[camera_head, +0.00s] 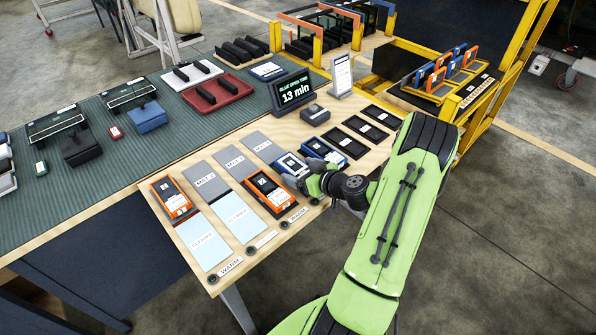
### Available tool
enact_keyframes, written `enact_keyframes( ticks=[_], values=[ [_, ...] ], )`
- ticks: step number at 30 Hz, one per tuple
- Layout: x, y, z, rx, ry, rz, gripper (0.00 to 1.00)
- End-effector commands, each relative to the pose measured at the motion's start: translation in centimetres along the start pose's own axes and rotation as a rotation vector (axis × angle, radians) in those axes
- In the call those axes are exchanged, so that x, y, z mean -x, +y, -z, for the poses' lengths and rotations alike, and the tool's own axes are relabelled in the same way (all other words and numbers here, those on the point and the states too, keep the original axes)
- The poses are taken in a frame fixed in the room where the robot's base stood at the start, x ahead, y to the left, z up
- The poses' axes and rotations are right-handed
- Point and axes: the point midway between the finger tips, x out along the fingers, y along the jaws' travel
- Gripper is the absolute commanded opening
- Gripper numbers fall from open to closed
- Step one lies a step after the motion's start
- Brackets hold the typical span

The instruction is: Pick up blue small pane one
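A small blue-framed pane (291,163) with a pale label lies flat on the wooden table, right of the grey mats. A second blue-framed pane (322,150) lies just right of it. I cannot read which is number one. My gripper (303,183) is low over the table at the near edge of the first blue pane, with its wrist beside it. The fingers are small and partly hidden by the wrist, so I cannot tell whether they are open or touching the pane. More blue panes (460,51) stand with orange ones in the yellow trolley rack.
Orange-framed panes (268,193) (172,197) lie on the table by light blue cleaner mats (237,216). Black pads (345,142) lie right of the blue panes. A timer display (293,91) reading 13 min and a white sign (341,75) stand behind. The yellow trolley frame (488,75) stands at right.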

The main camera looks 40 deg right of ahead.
Motion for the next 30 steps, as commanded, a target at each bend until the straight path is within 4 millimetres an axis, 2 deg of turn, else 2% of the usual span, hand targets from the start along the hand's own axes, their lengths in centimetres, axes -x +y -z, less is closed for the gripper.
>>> enact_keyframes(
  ticks=[1, 10, 17, 21, 23, 26, 30],
  values=[
    [0.0, 0.0, 0.0, 0.000, 0.000, 0.000, 0.79],
    [0.0, 0.0, 0.0, 0.000, 0.000, 0.000, 0.33],
    [0.1, 0.0, 0.1, 0.001, 0.001, 0.001, 0.32],
    [0.5, 0.0, 1.2, 0.003, 0.002, 0.000, 0.32],
    [0.9, 0.0, 2.3, 0.005, 0.002, 0.000, 0.32],
    [2.1, 0.0, 5.1, 0.008, 0.003, -0.001, 0.32],
    [4.1, 0.0, 10.0, 0.010, 0.005, -0.002, 0.32]
  ],
)
